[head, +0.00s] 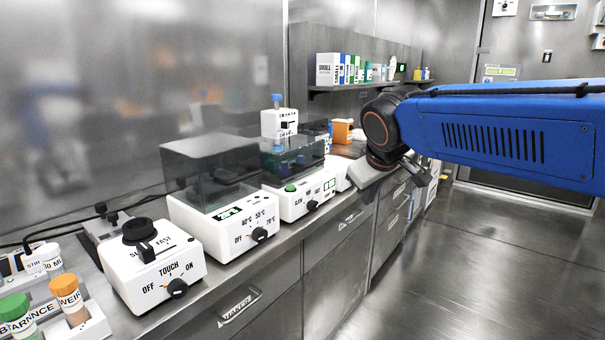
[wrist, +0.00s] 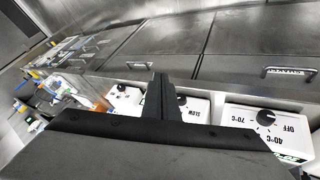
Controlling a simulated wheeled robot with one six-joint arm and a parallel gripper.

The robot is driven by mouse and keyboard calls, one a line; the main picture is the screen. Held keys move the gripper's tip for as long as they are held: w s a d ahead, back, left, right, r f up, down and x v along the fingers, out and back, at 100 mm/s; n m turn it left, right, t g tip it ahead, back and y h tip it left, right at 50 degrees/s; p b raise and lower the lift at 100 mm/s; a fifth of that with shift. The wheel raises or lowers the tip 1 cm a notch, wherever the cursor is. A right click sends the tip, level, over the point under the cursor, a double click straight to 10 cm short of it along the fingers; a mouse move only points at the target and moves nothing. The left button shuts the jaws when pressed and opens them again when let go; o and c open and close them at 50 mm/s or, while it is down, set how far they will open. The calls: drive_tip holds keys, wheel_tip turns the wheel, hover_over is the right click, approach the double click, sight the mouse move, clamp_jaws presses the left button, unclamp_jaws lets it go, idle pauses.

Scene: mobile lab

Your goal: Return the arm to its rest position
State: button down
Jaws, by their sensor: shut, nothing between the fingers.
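My blue arm (head: 500,135) reaches in from the right in the head view, above the floor and the counter's front edge. Its dark wrist joint is bent downward. My gripper (wrist: 161,92) shows in the wrist view as dark fingers standing together in the middle, shut and empty. In the head view my gripper is partly hidden by the wrist, and its fingers are hard to make out. Below and beyond it in the wrist view are white devices and grey cabinet fronts.
Tubes with green (head: 14,307) and orange caps stand front left. A shelf (head: 365,86) holds boxes. The floor (head: 470,270) at right is clear.

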drive_tip(key=s+d+f+m, duration=0.2)
drive_tip(key=s+d+f, duration=0.2)
drive_tip(key=s, duration=0.5)
drive_tip(key=s+d+f+m+g, duration=0.1)
drive_tip(key=s+d+f+m, duration=0.1)
drive_tip(key=s+d+f, duration=0.3)
drive_tip(key=s+d+f+m+g, duration=0.1)
drive_tip(key=s+d+f, duration=0.3)
drive_tip(key=s+f, duration=0.5)
drive_tip(key=s+m, duration=0.1)
drive_tip(key=s, duration=0.2)
drive_tip(key=shift+s+d+f, duration=0.25)
drive_tip(key=shift+s+f, duration=0.05)
drive_tip(key=shift+f, duration=0.05)
